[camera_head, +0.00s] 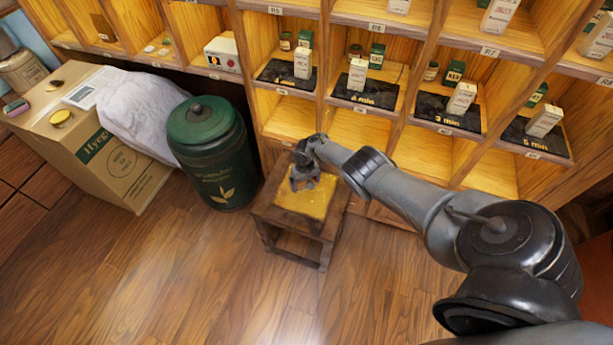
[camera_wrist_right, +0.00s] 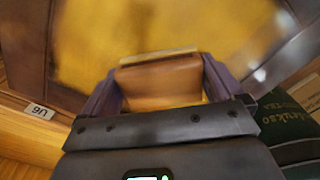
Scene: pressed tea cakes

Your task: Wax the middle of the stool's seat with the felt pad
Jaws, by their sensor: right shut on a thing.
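The low wooden stool (camera_head: 267,211) stands on the floor between the green canister and the shelves. A yellow patch (camera_head: 315,205) covers the middle of its seat; the patch fills much of the right wrist view (camera_wrist_right: 215,28). My right gripper (camera_head: 303,184) is over the seat, pointing down. In the right wrist view it is shut on a brown block with a pale edge, the felt pad (camera_wrist_right: 160,80), held between both fingers. The pad is against or just above the yellow area; I cannot tell if it touches. My left gripper is not in view.
A large green canister (camera_head: 215,160) stands close left of the stool. A cardboard box (camera_head: 110,155) with a white cloth (camera_head: 140,110) is farther left. Wooden shelves (camera_head: 290,118) with boxes and dark trays rise behind. The floor in front is clear.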

